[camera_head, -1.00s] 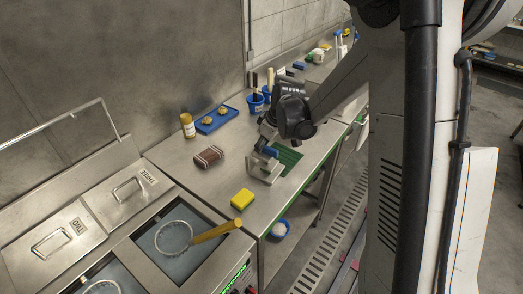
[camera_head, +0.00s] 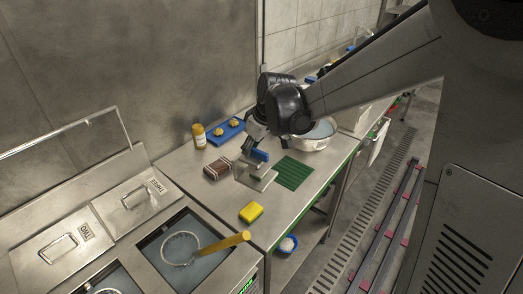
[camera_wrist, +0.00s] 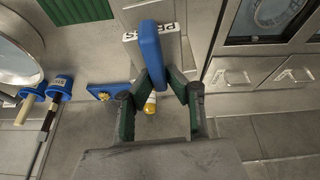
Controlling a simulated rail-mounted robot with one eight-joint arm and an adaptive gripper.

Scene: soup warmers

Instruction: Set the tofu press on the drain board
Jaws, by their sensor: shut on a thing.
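The tofu press (camera_head: 257,182) is a grey metal frame with a blue handle (camera_head: 260,155), upright over the counter just left of the drain board. I cannot tell whether its base touches the counter. The drain board (camera_head: 294,173) is a green ribbed panel, bare in the head view; part of it shows at the top left of the wrist view (camera_wrist: 75,10). My gripper (camera_wrist: 158,82) is shut on the blue handle. The white PRESS label (camera_wrist: 135,33) shows beside the handle. The arm hides little of the press.
A brown packet (camera_head: 217,168) lies close left of the press. A yellow sponge (camera_head: 251,212) lies in front. A metal bowl (camera_head: 318,140) stands behind the board. A blue tray (camera_head: 225,132) and yellow-capped jar (camera_head: 199,136) stand at the back. Soup wells (camera_head: 180,243) are front left.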

